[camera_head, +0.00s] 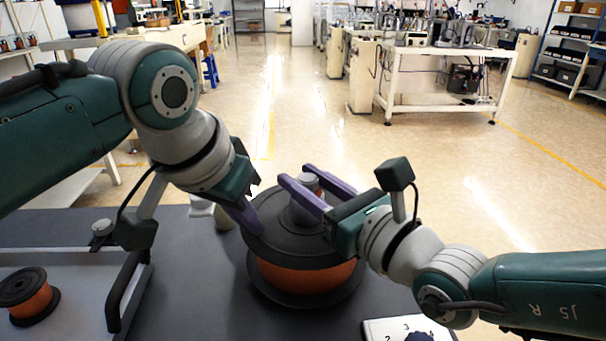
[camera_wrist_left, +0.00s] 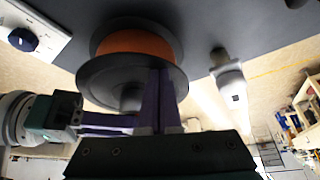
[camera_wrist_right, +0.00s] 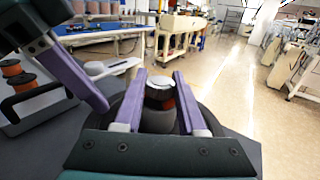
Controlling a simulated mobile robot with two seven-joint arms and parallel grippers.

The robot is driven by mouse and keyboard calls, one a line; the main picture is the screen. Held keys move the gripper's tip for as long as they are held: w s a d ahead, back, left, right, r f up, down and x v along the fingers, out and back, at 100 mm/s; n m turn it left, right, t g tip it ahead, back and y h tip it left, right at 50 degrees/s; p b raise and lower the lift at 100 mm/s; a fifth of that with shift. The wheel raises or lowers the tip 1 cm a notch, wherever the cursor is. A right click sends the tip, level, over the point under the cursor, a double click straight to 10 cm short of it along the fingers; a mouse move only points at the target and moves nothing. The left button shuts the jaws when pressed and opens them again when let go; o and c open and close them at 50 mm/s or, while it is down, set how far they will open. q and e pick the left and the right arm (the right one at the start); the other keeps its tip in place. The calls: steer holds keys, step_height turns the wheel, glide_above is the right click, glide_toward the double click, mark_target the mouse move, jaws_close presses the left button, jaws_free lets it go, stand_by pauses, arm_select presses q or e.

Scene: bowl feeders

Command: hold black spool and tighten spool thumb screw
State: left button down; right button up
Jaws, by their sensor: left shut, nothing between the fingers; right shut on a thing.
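The large black spool (camera_head: 270,240) wound with orange wire (camera_head: 305,277) stands upright on the dark table. Its grey thumb screw (camera_head: 311,182) caps the hub; the right wrist view shows the screw (camera_wrist_right: 160,91) between purple fingers. My right gripper (camera_head: 297,178) is shut on the thumb screw from the right. My left gripper (camera_head: 256,228) is shut and empty, its fingertips at the left edge of the spool's upper flange. In the left wrist view its fingers (camera_wrist_left: 162,78) overlap the flange (camera_wrist_left: 115,75); whether they press on it I cannot tell.
A smaller orange spool (camera_head: 32,300) sits on a grey tray with a black handle (camera_head: 120,290) at left. A white numbered panel with a dark knob (camera_head: 400,327) lies at front right. A white bottle-like object (camera_wrist_left: 229,78) stands beside the spool.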

jaws_close()
steer(key=shift+f+m+t+h, duration=0.1)
steer(key=shift+m+t+h, duration=0.2)
steer(key=shift+h, duration=0.1)
steer(key=m+t+h, duration=0.1)
steer(key=m+h, duration=0.1)
steer(key=h, duration=0.1)
steer(key=shift+a+m+t, duration=0.1)
steer(key=shift+m+t, duration=0.2)
steer(key=shift+m+t+h, duration=0.4)
steer(key=shift+m+h, duration=1)
steer(key=shift+h, duration=1.4)
steer(key=o, duration=0.7)
jaws_free()
steer(key=shift+o, duration=0.2)
